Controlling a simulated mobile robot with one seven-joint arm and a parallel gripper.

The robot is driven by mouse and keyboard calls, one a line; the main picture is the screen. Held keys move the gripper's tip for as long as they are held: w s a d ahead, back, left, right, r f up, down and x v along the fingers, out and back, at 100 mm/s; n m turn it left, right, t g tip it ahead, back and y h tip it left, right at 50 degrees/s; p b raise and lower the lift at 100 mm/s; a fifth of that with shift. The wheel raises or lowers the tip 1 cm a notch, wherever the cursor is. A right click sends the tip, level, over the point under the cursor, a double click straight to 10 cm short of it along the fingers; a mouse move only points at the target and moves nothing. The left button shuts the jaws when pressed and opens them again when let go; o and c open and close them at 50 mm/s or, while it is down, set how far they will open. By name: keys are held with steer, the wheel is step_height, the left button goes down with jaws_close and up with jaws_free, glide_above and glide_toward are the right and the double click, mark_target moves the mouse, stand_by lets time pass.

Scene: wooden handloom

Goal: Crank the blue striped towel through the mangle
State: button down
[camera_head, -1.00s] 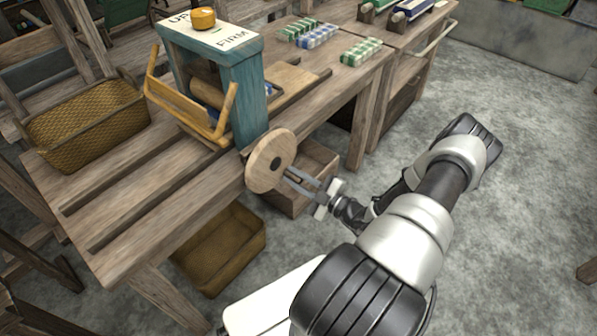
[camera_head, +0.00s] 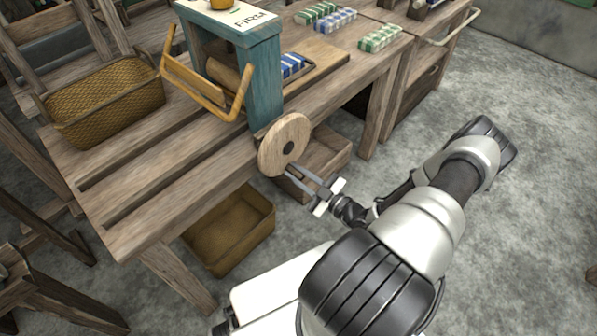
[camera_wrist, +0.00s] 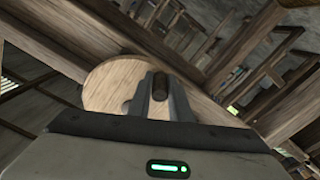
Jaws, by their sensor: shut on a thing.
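The mangle (camera_head: 262,75) is a teal frame with wooden rollers on the bench. Its round wooden crank wheel (camera_head: 272,150), with a dark hub, faces me at the bench's front edge. A blue and white striped towel (camera_head: 293,65) shows just right of the teal post; the post may hide part of it. My gripper (camera_head: 299,174) is at the wheel's lower right. In the wrist view my gripper (camera_wrist: 159,88) is shut on a short dark peg (camera_wrist: 160,82), the crank handle, in front of the pale wheel (camera_wrist: 108,88).
A yellow tray frame (camera_head: 200,95) juts from the mangle's left side. A wicker basket (camera_head: 105,100) stands at the bench's left. Green and blue striped bundles (camera_head: 380,38) lie at the back right. A wooden box (camera_head: 325,155) and a brown bin (camera_head: 230,232) sit below.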

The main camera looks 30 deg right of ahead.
steer(key=shift+a, duration=0.15)
steer(key=c, duration=1.6)
jaws_free()
steer(key=shift+c, duration=0.2)
steer(key=shift+s, duration=0.1)
steer(key=p+v, duration=0.1)
steer(key=v, duration=1.6)
steer(key=shift+s, duration=0.1)
